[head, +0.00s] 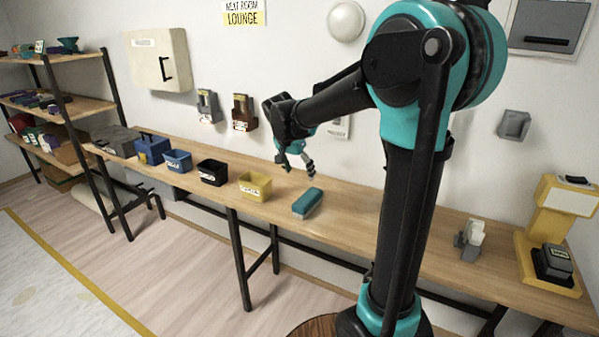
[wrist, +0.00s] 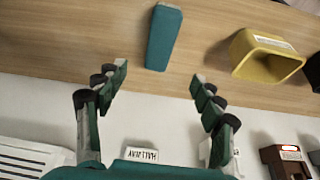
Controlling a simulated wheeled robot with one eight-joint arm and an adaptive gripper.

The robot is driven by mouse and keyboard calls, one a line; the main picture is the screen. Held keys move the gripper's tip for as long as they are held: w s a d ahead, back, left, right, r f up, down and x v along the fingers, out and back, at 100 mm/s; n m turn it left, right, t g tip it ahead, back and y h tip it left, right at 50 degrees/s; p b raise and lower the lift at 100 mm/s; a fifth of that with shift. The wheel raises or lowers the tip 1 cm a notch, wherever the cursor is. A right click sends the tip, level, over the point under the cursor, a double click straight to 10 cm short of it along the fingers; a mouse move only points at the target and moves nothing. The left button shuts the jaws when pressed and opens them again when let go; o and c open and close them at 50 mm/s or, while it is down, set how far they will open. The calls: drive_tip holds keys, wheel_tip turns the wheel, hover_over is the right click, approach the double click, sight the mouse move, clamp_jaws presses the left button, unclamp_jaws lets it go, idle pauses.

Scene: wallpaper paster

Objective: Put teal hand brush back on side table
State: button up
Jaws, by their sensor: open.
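The teal hand brush (head: 307,203) lies on the long wooden side table (head: 353,212), right of the yellow bin. In the wrist view the brush (wrist: 163,38) lies on the wood just beyond the fingertips, roughly centred between them. My gripper (head: 296,172) is open and empty, above the table and slightly left of and behind the brush. In the wrist view my gripper (wrist: 160,72) has its two fingers spread wide, not touching the brush. Nothing hides the brush.
A yellow bin (head: 255,186), a black bin (head: 213,172) and a blue bin (head: 178,161) stand in a row to the left. Wall holders (head: 243,112) hang behind. A grey holder (head: 470,240) and a yellow machine (head: 551,225) stand at the right. The table right of the brush looks clear until my arm blocks it.

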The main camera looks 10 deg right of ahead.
drive_tip(key=s+d+f+n+y, duration=0.1)
drive_tip(key=s+d+f+n, duration=0.1)
drive_tip(key=s+f, duration=0.3)
drive_tip(key=s+d+f+n+y, duration=0.1)
drive_tip(key=s+d+f+n, duration=0.2)
drive_tip(key=s, duration=0.9)
drive_tip(key=s+d+f+n, duration=0.3)
drive_tip(key=s+f, duration=0.4)
drive_tip(key=s, duration=0.1)
drive_tip(key=shift+s+f+t+y, duration=0.2)
drive_tip(key=shift+s+t+y, duration=0.1)
drive_tip(key=shift+t+y, duration=0.1)
